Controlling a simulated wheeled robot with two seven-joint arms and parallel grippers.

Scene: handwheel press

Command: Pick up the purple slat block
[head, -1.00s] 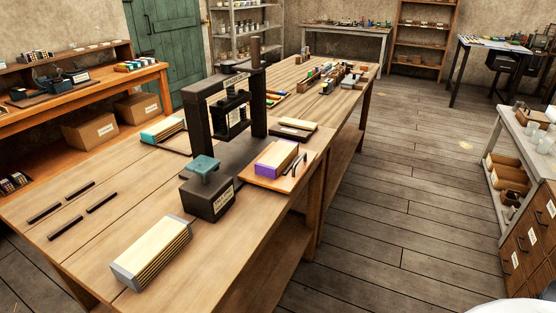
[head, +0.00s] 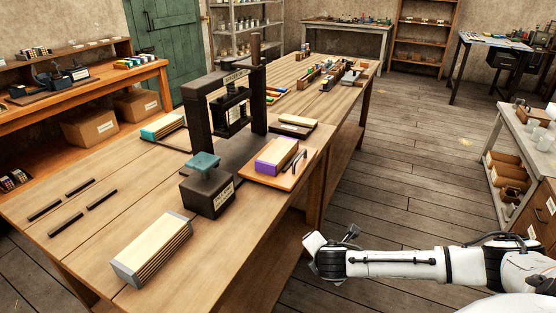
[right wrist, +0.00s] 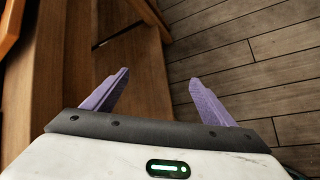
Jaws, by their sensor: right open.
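The purple slat block (head: 275,157) is a bundle of pale slats with a purple side. It lies on a small wooden board (head: 262,178) at the right edge of the workbench. My right gripper (head: 315,241) is beside the bench's right side, nearer to me than the block and apart from it. In the right wrist view its two purple fingers (right wrist: 152,92) are spread with nothing between them, above the floor and the bench's lower part. My left gripper is in neither view.
A black handwheel press (head: 220,105) stands left of the board.

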